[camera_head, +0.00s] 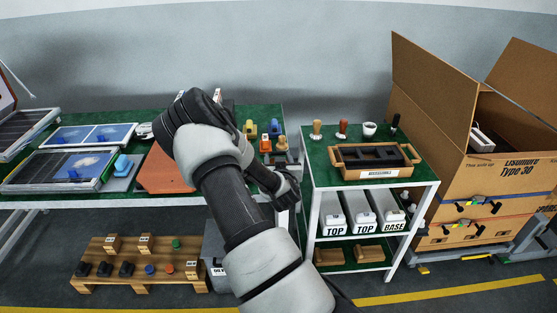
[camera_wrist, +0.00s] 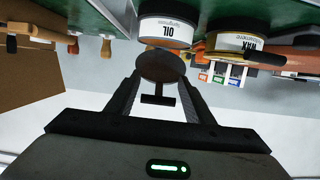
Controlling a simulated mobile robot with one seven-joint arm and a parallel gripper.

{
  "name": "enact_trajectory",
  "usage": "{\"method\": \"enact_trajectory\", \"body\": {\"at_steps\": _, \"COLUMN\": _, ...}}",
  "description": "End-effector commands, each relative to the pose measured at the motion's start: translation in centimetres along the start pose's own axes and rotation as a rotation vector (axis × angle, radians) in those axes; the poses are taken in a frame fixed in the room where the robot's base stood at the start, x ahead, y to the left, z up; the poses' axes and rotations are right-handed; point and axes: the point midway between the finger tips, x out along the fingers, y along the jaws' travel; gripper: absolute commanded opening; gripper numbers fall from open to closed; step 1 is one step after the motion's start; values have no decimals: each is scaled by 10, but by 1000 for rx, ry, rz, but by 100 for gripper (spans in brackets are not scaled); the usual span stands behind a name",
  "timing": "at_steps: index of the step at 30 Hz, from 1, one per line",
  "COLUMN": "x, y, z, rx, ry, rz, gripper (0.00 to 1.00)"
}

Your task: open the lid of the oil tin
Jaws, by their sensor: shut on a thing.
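The oil tin (camera_wrist: 165,32) shows upside down in the wrist view, a white-labelled round tin marked OIL against the green table top. A dark round disc, seemingly its lid (camera_wrist: 160,66), is between the fingertips of my gripper (camera_wrist: 160,82), at the tin's top end. My gripper is shut on this lid. A small dark T-shaped part shows between the fingers. I cannot tell whether the lid still touches the tin. In the head view my arm covers much of the table and I cannot make out the tin.
A second labelled tin (camera_wrist: 235,42) stands close beside the oil tin. The right green-topped table (camera_head: 318,160) bears a wooden accessories tray (camera_head: 377,173) and several small tools. Large open cardboard boxes (camera_head: 490,190) stand at the far right. A wooden pallet (camera_head: 140,280) lies low at left.

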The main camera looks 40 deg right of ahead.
Motion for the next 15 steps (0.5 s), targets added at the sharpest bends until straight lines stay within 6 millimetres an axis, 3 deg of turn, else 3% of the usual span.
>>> {"method": "enact_trajectory", "body": {"at_steps": 5, "x": 7, "y": 3, "z": -27, "rx": 8, "ry": -106, "rz": 6, "gripper": 6}}
{"method": "enact_trajectory", "body": {"at_steps": 15, "x": 24, "y": 2, "z": -48, "rx": 7, "ry": -441, "rz": 0, "gripper": 5}}
